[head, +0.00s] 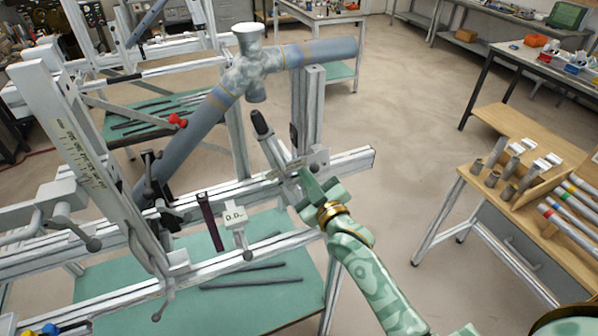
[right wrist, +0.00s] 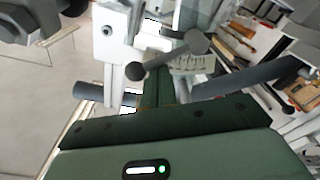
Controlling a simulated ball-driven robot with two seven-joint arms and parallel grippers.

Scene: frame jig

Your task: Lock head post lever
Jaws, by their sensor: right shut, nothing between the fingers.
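The jig's upright head post (head: 314,110) stands on the upper rail, beneath the frame's blue-grey tube. A lever with a dark grip (head: 262,124) slants up and left beside the post's foot; I take it for the head post lever, but its lock state cannot be told. My right gripper (head: 306,182) is shut and empty at the rail, just below the post's foot; contact with the lever cannot be judged. In the right wrist view, a grey bar with ball ends (right wrist: 168,56) lies just beyond the dark green gripper body. My left gripper is not in view.
The bike frame's head tube (head: 250,72) is above the lever. The long rails and ball-ended clamps (head: 90,242) fill the left. A green-topped table (head: 270,290) lies below. A wooden parts bench (head: 500,180) stands right, with open floor between.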

